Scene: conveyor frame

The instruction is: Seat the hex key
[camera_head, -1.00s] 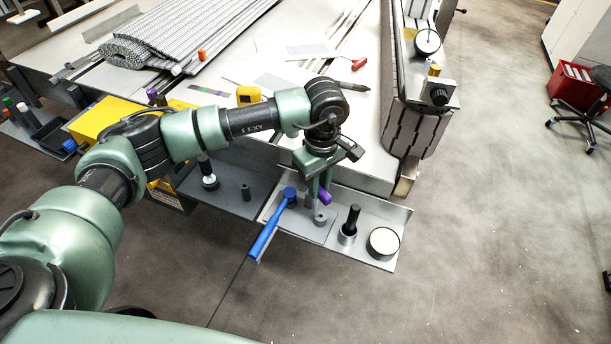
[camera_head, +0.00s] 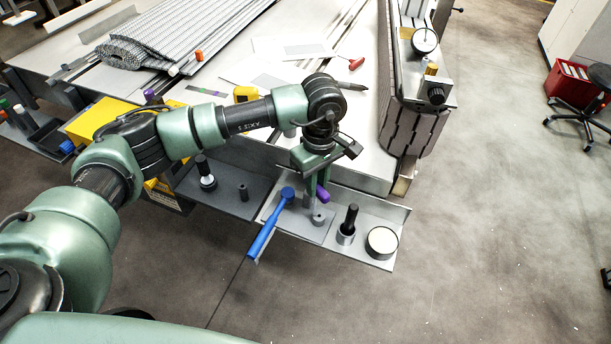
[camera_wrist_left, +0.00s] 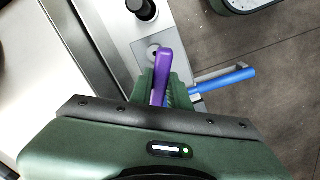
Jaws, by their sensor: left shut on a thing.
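My left gripper (camera_head: 313,194) points down over the grey tray at the bench's front edge. It is shut on the purple hex key (camera_head: 322,192), which also shows between the fingers in the left wrist view (camera_wrist_left: 163,68). In the left wrist view the holder (camera_wrist_left: 153,50) shows at the far end of the key. The key's lower end is hidden by the fingers, so I cannot tell whether it touches the holder. My right gripper is not in view.
A blue-handled tool (camera_head: 264,232) lies across the tray's left side, close to my gripper. A black-handled piece in a grey cup (camera_head: 347,230) and a round white-topped tin (camera_head: 382,242) stand to the right. A dark tray (camera_head: 225,196) with upright pieces is to the left.

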